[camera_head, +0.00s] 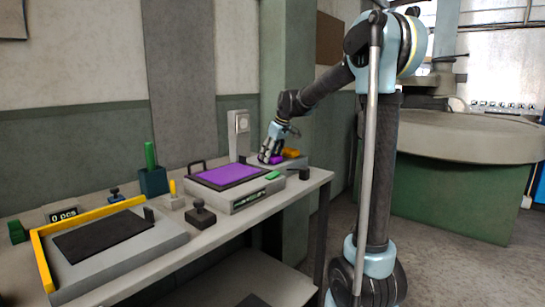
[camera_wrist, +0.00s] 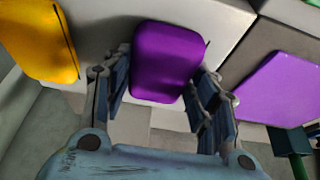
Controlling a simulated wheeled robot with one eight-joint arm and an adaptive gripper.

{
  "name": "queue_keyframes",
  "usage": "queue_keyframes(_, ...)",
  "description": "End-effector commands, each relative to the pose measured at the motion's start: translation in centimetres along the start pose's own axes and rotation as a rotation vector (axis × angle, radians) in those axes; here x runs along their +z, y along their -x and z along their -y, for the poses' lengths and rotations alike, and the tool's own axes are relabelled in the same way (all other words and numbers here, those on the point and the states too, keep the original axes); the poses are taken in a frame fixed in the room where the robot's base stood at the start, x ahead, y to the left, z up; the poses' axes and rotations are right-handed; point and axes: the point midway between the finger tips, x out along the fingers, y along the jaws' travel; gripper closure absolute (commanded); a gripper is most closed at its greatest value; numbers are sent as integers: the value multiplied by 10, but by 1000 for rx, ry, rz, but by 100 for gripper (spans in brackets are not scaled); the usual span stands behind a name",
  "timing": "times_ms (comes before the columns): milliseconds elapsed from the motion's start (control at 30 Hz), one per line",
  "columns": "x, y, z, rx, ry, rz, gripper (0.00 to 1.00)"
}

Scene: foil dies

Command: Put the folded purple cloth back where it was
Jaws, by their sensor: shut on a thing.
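The folded purple cloth (camera_wrist: 167,60) is a rounded purple pad between the two fingers of my gripper (camera_wrist: 165,78) in the wrist view. The gripper is shut on it. In the head view a bit of the purple cloth (camera_head: 264,160) shows under my gripper (camera_head: 270,153), at the far right end of the bench. I cannot tell whether the cloth touches the light surface below it. A yellow-orange folded cloth (camera_wrist: 40,40) lies to its left in the wrist view, and right beside the gripper in the head view (camera_head: 291,153).
A grey machine (camera_head: 240,200) with a flat purple sheet (camera_head: 226,175) stands left of the gripper. A black-knobbed stamp (camera_head: 199,213), a green-handled tool in a holder (camera_head: 153,182) and a yellow-edged tray (camera_head: 38,262) stand further left. A white box (camera_head: 238,135) stands behind.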

Motion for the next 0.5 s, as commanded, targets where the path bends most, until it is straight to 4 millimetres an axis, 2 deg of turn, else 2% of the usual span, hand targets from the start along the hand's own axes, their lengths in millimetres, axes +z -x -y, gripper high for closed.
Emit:
queue_keyframes(33, 0, -1, 0, 0, 0, 0, 44)
queue_keyframes(100, 0, -1, 0, 0, 0, 0, 28)
queue_keyframes(133, 0, 0, 0, 0, 0, 0, 26)
queue_keyframes(500, 0, 1, 0, 0, 0, 0, 26)
